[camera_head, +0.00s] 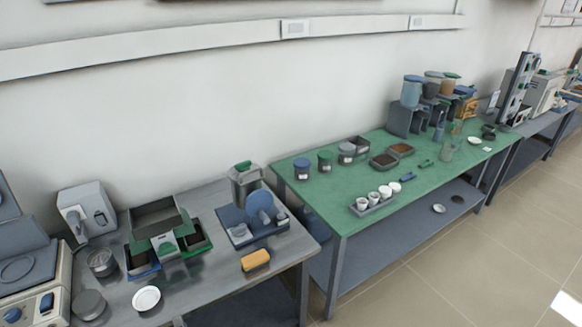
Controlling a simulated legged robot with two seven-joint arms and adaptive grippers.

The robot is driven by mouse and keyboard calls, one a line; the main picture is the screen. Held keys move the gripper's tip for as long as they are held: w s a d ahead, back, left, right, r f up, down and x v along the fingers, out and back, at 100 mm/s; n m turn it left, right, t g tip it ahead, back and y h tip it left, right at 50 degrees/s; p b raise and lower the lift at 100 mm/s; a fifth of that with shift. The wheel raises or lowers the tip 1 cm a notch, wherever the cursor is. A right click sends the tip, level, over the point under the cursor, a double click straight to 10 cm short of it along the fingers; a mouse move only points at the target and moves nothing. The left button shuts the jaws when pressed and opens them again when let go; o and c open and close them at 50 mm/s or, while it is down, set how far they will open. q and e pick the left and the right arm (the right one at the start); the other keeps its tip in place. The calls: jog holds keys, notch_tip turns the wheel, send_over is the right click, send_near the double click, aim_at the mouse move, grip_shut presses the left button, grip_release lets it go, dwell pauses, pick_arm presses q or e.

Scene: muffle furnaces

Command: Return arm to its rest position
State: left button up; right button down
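Neither of my arms nor grippers shows in the head view, so I cannot see their pose or whether they hold anything. The view looks down on a grey table (215,284) at the lower left and a green-topped table (300,187) to its right.
The grey table holds a white dish (146,298), a yellow-orange block (255,261) and a blue-grey device (262,212). The green table bears a rack of white cups (372,204), jars and dark trays (384,161). Tiled floor (450,270) is clear at the lower right.

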pick_arm(q)
jog(key=s+d+f+n+g+h, duration=0.1)
jog(key=s+d+f+g+h, duration=0.15)
jog(key=f, duration=0.65)
jog(key=s+d+f+n+g+h+p, duration=0.1)
jog(key=s+f+n+g, duration=0.15)
jog(key=f, duration=0.65)
jog(key=s+d+f+n+g+h, duration=0.15)
jog(key=s+f, duration=0.25)
jog(key=f, duration=0.4)
jog(key=s+d+f+n+g+h, duration=0.2)
jog(key=s+f+g, duration=0.1)
jog(key=s+f, duration=0.4)
jog(key=s+d+f+n+g+h, duration=0.2)
jog(key=s+f+g, duration=0.2)
jog(key=s+f, duration=0.4)
jog(key=s, duration=0.4)
jog(key=shift+s+d+f+p, duration=0.15)
jog(key=shift+d+f+p, duration=0.15)
jog(key=shift+d, duration=0.1)
pick_arm(e)
jog(key=f, duration=0.1)
jog(key=s+f, duration=0.2)
jog(key=shift+d+f, duration=0.15)
jog(key=shift+f, duration=0.15)
pick_arm(q)
jog(key=shift+r, duration=0.1)
